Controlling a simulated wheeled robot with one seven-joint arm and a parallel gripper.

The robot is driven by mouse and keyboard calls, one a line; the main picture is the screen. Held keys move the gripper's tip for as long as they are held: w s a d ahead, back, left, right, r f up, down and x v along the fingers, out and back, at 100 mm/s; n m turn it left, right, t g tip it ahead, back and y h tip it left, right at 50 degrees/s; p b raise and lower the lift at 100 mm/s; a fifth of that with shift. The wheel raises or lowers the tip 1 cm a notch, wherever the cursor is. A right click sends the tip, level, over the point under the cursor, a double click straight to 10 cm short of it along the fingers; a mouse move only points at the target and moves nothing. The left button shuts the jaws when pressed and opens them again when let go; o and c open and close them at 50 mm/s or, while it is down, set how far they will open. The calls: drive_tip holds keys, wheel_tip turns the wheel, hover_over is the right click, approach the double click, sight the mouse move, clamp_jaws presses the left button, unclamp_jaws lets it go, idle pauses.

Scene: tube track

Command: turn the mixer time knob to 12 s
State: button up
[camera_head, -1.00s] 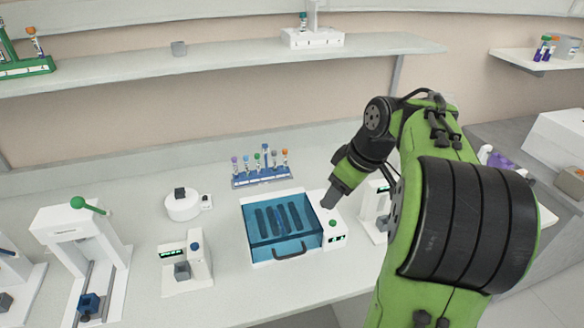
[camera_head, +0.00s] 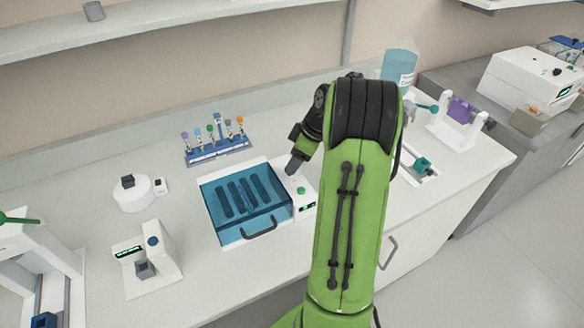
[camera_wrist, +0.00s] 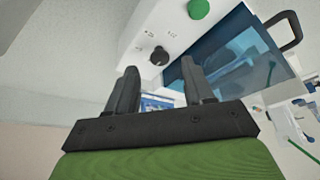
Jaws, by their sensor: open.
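A white unit with a blue see-through lid (camera_head: 246,205) stands on the bench, and tubes lie in rows under the lid. Its right-hand panel carries a green knob (camera_head: 301,190), also seen in the wrist view (camera_wrist: 198,9), and a small lit display (camera_head: 308,205). A black knob (camera_wrist: 159,55) with small markings is on the same panel in the wrist view. My gripper (camera_wrist: 160,67) is open, its fingertips to either side of the black knob in the picture; contact cannot be told. In the head view my gripper (camera_head: 293,164) covers the panel's back part. The knob's setting is unreadable.
A tube rack (camera_head: 217,150) stands behind the unit. A white device with a blue knob (camera_head: 152,241) and a round white device (camera_head: 133,194) stand to the left. A bottle of blue liquid (camera_head: 398,65) is behind my arm. The front bench strip is clear.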

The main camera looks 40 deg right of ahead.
drive_tip(key=x, duration=0.2)
drive_tip(key=shift+w+f, duration=0.15)
drive_tip(key=shift+f, duration=0.15)
clamp_jaws()
